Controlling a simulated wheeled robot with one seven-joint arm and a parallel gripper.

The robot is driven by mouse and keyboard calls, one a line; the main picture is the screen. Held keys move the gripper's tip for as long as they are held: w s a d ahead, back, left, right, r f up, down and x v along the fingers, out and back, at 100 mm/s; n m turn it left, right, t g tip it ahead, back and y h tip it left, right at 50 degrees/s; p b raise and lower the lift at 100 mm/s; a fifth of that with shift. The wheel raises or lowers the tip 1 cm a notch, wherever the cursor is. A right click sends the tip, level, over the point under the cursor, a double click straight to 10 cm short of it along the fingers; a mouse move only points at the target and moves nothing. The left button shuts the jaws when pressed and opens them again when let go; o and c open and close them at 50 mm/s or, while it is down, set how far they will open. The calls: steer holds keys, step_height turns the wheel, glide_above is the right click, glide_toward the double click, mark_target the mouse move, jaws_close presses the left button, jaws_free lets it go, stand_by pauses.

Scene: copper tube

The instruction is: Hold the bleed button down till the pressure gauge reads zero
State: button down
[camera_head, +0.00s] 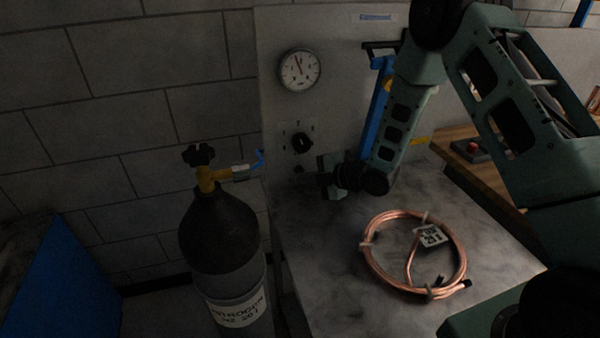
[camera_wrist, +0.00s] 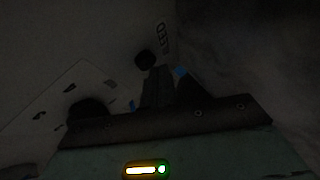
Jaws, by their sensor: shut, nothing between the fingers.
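The pressure gauge (camera_head: 300,70) is a round white dial on the grey back panel. Its needle points nearly straight up, a little left; its numbers are too small to read. The bleed button (camera_head: 298,169) is a small dark round thing low on the panel. It also shows in the wrist view (camera_wrist: 145,58) beside a label ending in "EED". My gripper (camera_head: 322,178) is shut and empty, just right of the button, near the bench top. In the wrist view its fingertips (camera_wrist: 160,72) are close to the button; I cannot tell whether they touch it.
A black knob (camera_head: 302,142) on a marked plate sits above the button. A coil of copper tube (camera_head: 372,262) lies on the grey bench. A dark nitrogen cylinder (camera_head: 222,240) with a brass valve stands left of the bench. A blue upright tool (camera_head: 376,115) stands behind my arm.

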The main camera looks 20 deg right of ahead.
steer(key=shift+w, duration=0.5)
stand_by(1.8)
stand_by(1.4)
steer(key=shift+s+b, duration=0.5)
steer(key=shift+s, duration=0.45)
steer(key=shift+s+b, duration=0.75)
steer(key=shift+s, duration=1.8)
